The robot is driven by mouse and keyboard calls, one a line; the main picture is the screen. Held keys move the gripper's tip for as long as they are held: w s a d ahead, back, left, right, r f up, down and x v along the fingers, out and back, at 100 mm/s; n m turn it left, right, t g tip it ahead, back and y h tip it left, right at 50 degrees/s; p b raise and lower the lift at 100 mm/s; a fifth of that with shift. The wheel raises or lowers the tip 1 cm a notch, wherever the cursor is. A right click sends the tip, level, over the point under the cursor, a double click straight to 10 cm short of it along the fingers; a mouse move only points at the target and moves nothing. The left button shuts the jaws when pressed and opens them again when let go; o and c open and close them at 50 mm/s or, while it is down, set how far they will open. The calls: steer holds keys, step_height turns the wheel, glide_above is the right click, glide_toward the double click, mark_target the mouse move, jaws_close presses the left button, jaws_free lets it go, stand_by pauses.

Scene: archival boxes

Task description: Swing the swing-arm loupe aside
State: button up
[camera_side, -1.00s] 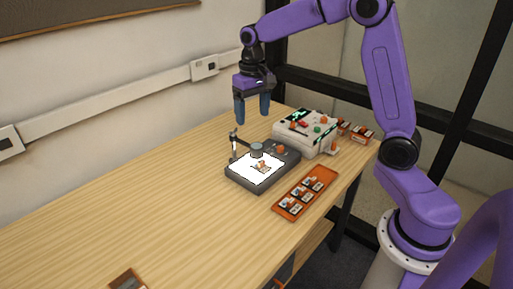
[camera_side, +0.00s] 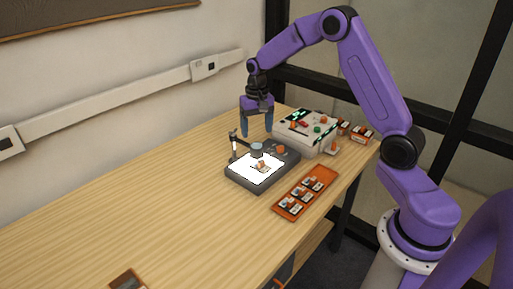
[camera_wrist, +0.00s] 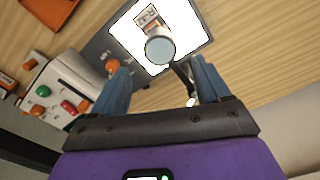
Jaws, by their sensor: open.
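The swing-arm loupe has a round grey lens head (camera_side: 256,148) over the lit white panel of a dark light box (camera_side: 262,185). Its dark post stands at the panel's back left corner. In the wrist view the loupe head (camera_wrist: 160,50) covers part of a small labelled item (camera_wrist: 148,20) on the panel. The loupe's dark arm (camera_wrist: 185,80) runs from the head to between my fingers in that picture. My gripper (camera_side: 256,130) is open and empty, with blue fingers pointing down, above and behind the light box. It also shows in the wrist view (camera_wrist: 155,90).
A white device with coloured knobs (camera_side: 310,130) stands right of the light box. An orange tray (camera_side: 304,192) with several small items lies in front. Small orange-and-white boxes (camera_side: 360,134) sit at the far right. The table's left side is mostly clear.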

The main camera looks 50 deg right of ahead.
mark_target(257, 145)
step_height(257, 145, down, 8)
stand_by(0.4)
